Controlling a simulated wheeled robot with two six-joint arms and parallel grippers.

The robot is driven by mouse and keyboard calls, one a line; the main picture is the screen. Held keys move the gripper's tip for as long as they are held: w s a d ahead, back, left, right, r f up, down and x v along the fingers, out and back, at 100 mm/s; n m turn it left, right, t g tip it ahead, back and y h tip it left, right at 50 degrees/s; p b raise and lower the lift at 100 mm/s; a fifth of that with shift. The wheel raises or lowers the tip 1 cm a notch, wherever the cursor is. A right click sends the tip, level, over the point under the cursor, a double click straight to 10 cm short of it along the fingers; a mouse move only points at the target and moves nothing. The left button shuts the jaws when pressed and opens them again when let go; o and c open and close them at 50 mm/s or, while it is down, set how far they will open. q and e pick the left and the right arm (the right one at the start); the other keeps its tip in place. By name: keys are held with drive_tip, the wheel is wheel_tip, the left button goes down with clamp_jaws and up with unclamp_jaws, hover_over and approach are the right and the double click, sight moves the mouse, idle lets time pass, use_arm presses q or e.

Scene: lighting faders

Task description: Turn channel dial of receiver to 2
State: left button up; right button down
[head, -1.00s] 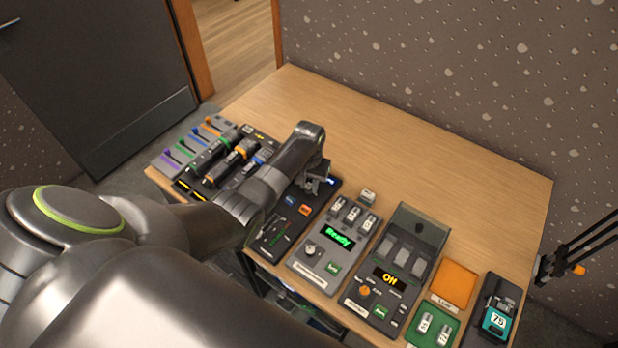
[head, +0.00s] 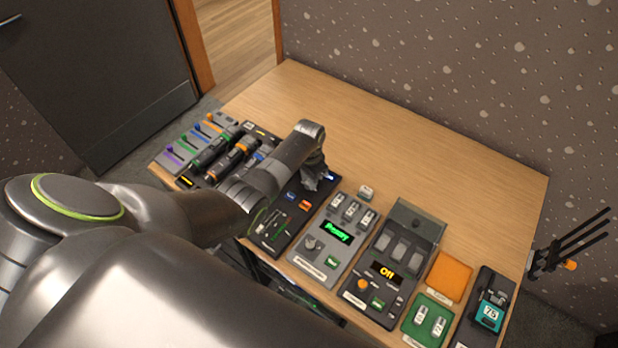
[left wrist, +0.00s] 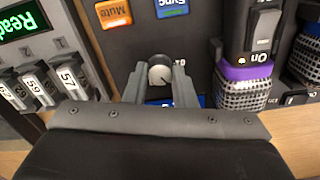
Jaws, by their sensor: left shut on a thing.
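The receiver (head: 272,232) is a dark panel on the table with a blue Sync button (left wrist: 172,8) and an orange Mute button (left wrist: 113,13). Its dial (left wrist: 160,72) is a small round knob with a pale grey face, between the two fingers of my left gripper (left wrist: 158,85) in the left wrist view. The left gripper is shut on the knob. A blue display (left wrist: 160,102) below the knob is mostly hidden by the fingers, so its number cannot be read. In the head view my left gripper (head: 317,178) is over the receiver's far end. My right gripper is not in view.
A grey unit (head: 322,262) with a green display and numbered packs stands right of the receiver. A dark unit (head: 365,302) reads Off. The table's back (head: 400,140) is clear.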

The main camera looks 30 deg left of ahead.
use_arm(q)
drive_tip(key=shift+w, duration=0.1)
drive_tip(key=o, duration=1)
drive_tip(key=shift+r, duration=0.1)
wheel_tip(320, 180, up, 17)
drive_tip(key=shift+r, duration=0.15)
idle(0.4)
